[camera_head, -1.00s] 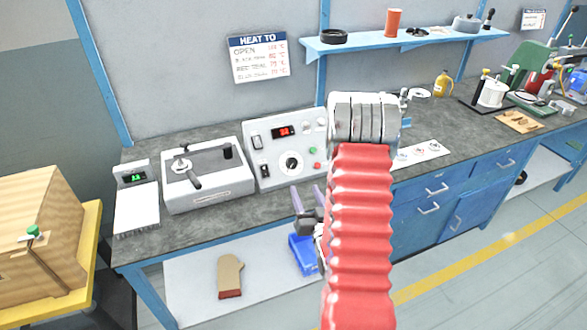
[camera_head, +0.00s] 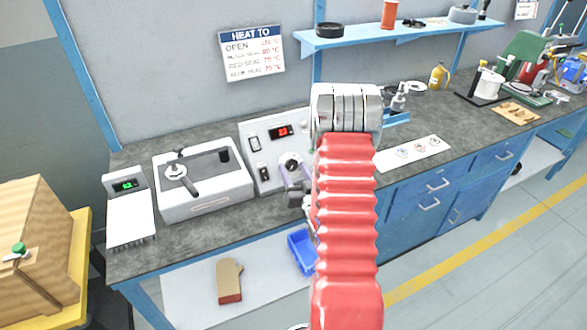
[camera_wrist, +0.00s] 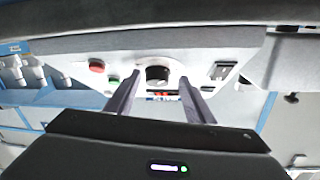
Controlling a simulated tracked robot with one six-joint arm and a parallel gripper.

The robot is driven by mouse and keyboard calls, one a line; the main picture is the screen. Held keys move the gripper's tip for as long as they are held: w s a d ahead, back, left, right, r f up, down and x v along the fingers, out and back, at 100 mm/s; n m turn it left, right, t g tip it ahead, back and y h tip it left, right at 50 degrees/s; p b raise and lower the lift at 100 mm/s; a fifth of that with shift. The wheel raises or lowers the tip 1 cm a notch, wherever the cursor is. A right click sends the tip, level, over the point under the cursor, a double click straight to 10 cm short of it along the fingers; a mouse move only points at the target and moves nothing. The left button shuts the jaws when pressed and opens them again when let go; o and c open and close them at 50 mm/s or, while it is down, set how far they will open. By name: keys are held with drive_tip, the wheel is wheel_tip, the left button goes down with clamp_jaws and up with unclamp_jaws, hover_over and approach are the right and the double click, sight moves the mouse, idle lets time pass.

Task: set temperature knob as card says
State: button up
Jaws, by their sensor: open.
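The temperature knob (camera_head: 291,163) is a black round knob on the white control box (camera_head: 262,160), which has a red lit display (camera_head: 281,131). The card (camera_head: 252,53) on the wall is headed HEAT TO and lists several lines with red values, too small to read surely. My gripper (camera_head: 293,192) is in front of the box, just below the knob in the head view. In the wrist view my gripper (camera_wrist: 160,98) is open, with one finger on each side of the knob (camera_wrist: 158,74). I cannot tell whether the fingers touch it.
Red and green buttons (camera_wrist: 97,66) sit beside the knob. A white sheet (camera_head: 414,152) lies on the bench to the right.

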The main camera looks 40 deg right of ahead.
drive_tip(key=shift+d, duration=0.15)
drive_tip(key=shift+s, duration=0.1)
drive_tip(key=shift+c, duration=0.5)
drive_tip(key=c, duration=1)
drive_tip(key=shift+o, duration=0.2)
